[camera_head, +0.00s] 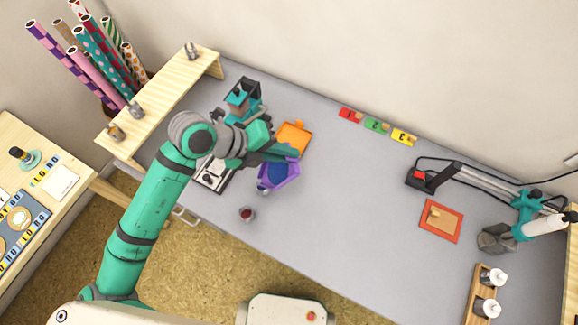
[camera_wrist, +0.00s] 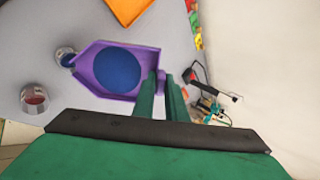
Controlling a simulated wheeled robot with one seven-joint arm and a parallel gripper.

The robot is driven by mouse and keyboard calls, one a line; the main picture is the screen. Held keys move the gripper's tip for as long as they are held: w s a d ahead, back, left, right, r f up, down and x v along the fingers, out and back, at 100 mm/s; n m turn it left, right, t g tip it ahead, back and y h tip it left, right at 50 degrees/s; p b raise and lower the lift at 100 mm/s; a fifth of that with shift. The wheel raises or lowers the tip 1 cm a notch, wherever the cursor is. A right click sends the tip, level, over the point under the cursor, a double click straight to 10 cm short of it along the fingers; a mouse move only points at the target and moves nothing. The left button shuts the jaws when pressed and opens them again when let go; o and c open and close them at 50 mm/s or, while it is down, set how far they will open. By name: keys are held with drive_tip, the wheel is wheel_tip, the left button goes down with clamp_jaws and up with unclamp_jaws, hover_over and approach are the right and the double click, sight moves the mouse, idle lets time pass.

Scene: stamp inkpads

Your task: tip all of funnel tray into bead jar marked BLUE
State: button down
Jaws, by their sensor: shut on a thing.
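The purple funnel tray (camera_head: 292,172) holds a round patch of blue beads (camera_wrist: 107,69). My gripper (camera_head: 284,153) is shut on the tray's end opposite its narrow spout; this also shows in the wrist view (camera_wrist: 161,84). The tray appears held above the table and roughly level, though its tilt is hard to judge. In the wrist view a small clear jar with blue in it (camera_wrist: 66,57) is close to the spout; I cannot read a mark on it. A second jar with red contents (camera_wrist: 34,97) stands apart; it also shows in the head view (camera_head: 247,214).
An orange tray (camera_head: 293,137) lies behind the purple one. A teal device (camera_head: 241,98) stands at the back left. Red, green and yellow blocks (camera_head: 376,125) line the wall. A lamp-like arm (camera_head: 480,184) and white-topped bottles (camera_head: 491,290) are right. The table's middle is clear.

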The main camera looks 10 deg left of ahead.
drive_tip(key=shift+s+a+r+h, duration=0.2)
drive_tip(key=shift+a+h, duration=0.1)
drive_tip(key=shift+a, duration=0.1)
drive_tip(key=shift+w, duration=0.1)
drive_tip(key=shift+s+a+r+t+h, duration=0.25)
drive_tip(key=shift+s+a+t+h, duration=0.1)
drive_tip(key=shift+a, duration=0.1)
drive_tip(key=shift+a, duration=0.1)
drive_tip(key=shift+s+a+r+h, duration=0.1)
drive_tip(key=shift+a+r+h, duration=0.05)
drive_tip(key=shift+a+h, duration=0.2)
drive_tip(key=shift+s+a+r+t+h, duration=0.15)
drive_tip(key=shift+s+a+t+h, duration=0.15)
drive_tip(key=shift+a, duration=0.1)
drive_tip(key=shift+w+d, duration=0.1)
idle(2.0)
